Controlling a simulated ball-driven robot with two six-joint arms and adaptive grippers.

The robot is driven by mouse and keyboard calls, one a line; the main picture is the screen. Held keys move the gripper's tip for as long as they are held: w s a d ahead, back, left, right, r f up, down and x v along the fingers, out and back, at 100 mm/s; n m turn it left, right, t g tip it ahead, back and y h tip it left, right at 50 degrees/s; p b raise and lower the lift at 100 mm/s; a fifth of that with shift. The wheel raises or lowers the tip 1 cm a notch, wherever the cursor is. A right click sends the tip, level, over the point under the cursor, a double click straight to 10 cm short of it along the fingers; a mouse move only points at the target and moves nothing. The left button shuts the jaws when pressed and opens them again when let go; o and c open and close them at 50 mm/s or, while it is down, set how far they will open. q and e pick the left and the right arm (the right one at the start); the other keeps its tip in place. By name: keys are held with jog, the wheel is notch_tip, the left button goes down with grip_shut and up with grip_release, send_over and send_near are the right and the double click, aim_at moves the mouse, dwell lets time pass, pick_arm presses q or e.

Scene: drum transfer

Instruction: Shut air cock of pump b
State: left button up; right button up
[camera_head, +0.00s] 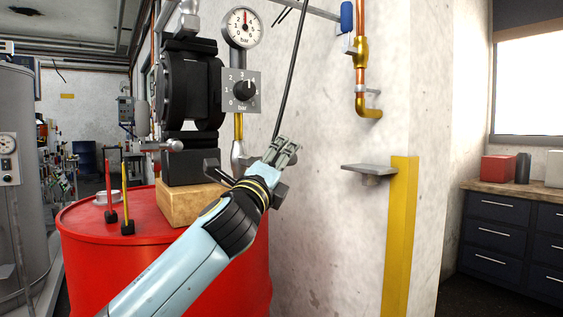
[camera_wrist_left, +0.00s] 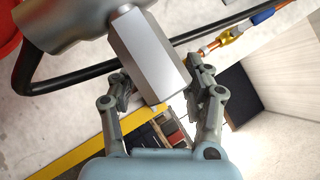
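A black pump (camera_head: 188,95) stands on a wooden block (camera_head: 190,203) on a red drum (camera_head: 110,235). Beside it are a round gauge (camera_head: 243,27), a regulator plate with a black knob (camera_head: 233,92) and a silver fitting (camera_head: 238,155). I cannot tell which part is the air cock. My left gripper (camera_head: 284,150) is just right of the fitting. In the left wrist view, the left gripper's fingers (camera_wrist_left: 162,78) are apart, with a silver block-shaped metal part (camera_wrist_left: 145,50) between them; contact is unclear. My right gripper is out of view.
A copper pipe with a brass valve (camera_head: 361,52) and blue handle (camera_head: 346,17) runs down the wall. A grey wall shelf (camera_head: 370,167) and a yellow post (camera_head: 402,235) are at right. A black hose (camera_head: 292,75) hangs near my left gripper. A workbench (camera_head: 515,190) stands far right.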

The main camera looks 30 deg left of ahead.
pick_arm(q)
jog(key=shift+f, duration=0.1)
jog(key=shift+s+d+f, duration=0.1)
jog(key=shift+s+f, duration=0.05)
jog(key=shift+s, duration=0.2)
jog(key=v, duration=1.1)
jog(key=shift+s+f, duration=0.1)
